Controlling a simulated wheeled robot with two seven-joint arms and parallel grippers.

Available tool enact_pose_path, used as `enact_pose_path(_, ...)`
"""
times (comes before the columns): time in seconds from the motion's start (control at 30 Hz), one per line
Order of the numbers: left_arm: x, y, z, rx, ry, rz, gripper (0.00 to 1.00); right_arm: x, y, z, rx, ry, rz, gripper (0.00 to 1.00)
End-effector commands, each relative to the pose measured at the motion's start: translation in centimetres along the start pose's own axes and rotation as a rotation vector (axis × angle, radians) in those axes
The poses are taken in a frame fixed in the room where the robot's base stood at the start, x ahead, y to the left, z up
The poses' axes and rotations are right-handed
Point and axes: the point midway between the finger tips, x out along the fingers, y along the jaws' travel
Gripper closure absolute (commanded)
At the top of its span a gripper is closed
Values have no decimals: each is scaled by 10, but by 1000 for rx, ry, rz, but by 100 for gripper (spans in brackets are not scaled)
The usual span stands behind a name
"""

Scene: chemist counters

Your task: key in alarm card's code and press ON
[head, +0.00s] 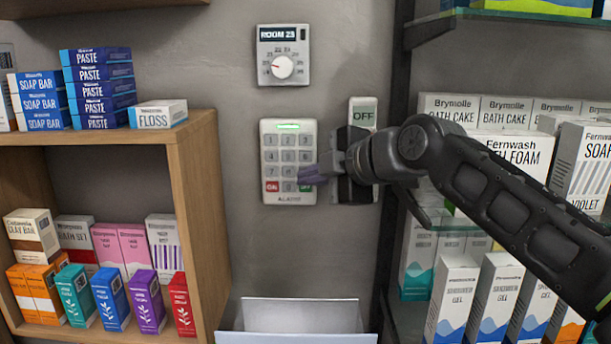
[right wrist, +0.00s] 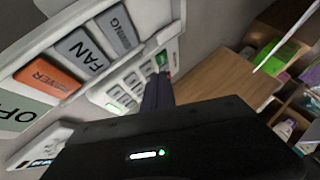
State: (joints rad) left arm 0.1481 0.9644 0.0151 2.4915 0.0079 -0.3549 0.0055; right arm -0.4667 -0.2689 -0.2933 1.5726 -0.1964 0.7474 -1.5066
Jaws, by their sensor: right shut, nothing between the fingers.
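The alarm keypad (head: 277,151) is a white wall panel with grey keys, a lit green strip on top, a red key (head: 272,187) at bottom left and a green key (head: 306,188) at bottom right. My right gripper (head: 304,178) is shut and empty, its fingertips in front of the keypad's lower right keys, partly hiding them. In the right wrist view the fingers (right wrist: 157,92) point at the keypad (right wrist: 122,97) near its green key (right wrist: 161,58). I cannot tell whether they touch. No card with a code can be made out. My left gripper is out of view.
A white switch panel marked OFF (head: 363,113) is right beside the keypad, mostly behind my right gripper. A thermostat (head: 283,69) is above. A wooden shelf (head: 200,143) with boxes stands left, glass shelves with boxes right. A pale open container (head: 297,338) is below.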

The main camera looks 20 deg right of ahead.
Motion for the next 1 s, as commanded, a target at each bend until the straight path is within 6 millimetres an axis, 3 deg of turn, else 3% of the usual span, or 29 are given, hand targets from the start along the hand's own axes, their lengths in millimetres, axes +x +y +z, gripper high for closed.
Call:
enact_pose_path(0.5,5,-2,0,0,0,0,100,-4,-5,-3,-1,1,-2,100)
enact_pose_path(1.0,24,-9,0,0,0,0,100,-35,-27,-25,0,1,-1,100)
